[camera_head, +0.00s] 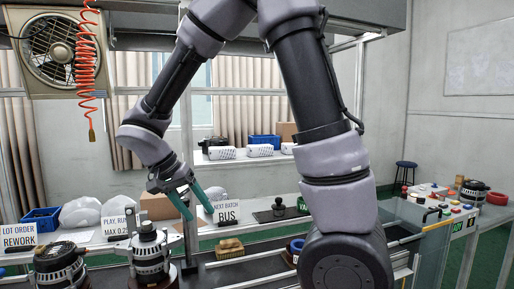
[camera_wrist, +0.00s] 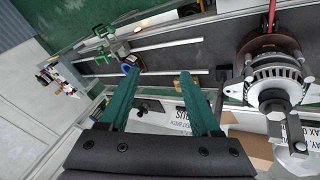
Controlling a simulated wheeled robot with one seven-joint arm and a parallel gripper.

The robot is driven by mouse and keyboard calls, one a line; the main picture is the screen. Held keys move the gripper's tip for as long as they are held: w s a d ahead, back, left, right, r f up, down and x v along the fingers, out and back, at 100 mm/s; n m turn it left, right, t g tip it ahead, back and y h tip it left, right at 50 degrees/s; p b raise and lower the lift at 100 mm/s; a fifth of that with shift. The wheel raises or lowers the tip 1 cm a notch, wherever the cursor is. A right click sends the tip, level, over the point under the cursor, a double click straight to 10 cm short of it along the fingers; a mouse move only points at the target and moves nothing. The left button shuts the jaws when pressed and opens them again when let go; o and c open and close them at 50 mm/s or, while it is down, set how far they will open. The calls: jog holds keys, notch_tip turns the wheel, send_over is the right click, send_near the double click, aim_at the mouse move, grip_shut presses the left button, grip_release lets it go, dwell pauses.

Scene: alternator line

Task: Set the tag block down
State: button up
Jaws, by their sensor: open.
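My gripper (camera_head: 199,214) is open, its two teal fingers pointing down and to the right over the back shelf. In the wrist view the fingers (camera_wrist: 160,78) are spread apart with nothing clasped between their tips. A white tag block (camera_head: 226,212) reading "NEXT BATCH BUS" stands upright on the shelf, just right of the fingers in the head view. In the wrist view, part of a lettered tag (camera_wrist: 180,126) shows upside down behind the fingers, partly hidden by the right one. Whether a finger touches it, I cannot tell.
Other tag blocks stand left, "LOT ORDER REWORK" (camera_head: 19,236) and "PLAY, RUN" (camera_head: 118,225). Alternators (camera_head: 149,250) stand on the front line, one (camera_wrist: 275,75) close right of the fingers in the wrist view. A brush (camera_head: 230,249) lies on the dark belt. A cardboard box (camera_head: 158,206) stands behind.

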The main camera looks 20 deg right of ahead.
jog(key=s+d+r+t+y, duration=0.3)
jog(key=d+r, duration=0.3)
jog(key=r, duration=0.2)
jog(key=s+d+r+n+t+y, duration=0.1)
jog(key=s+d+r+t+y, duration=0.2)
jog(key=d+r, duration=0.4)
jog(key=shift+s+d+r+n+y, duration=0.15)
jog(key=shift+s+r+n+y, duration=0.15)
jog(key=shift+s+r+y, duration=0.6)
jog(key=shift+f, duration=0.1)
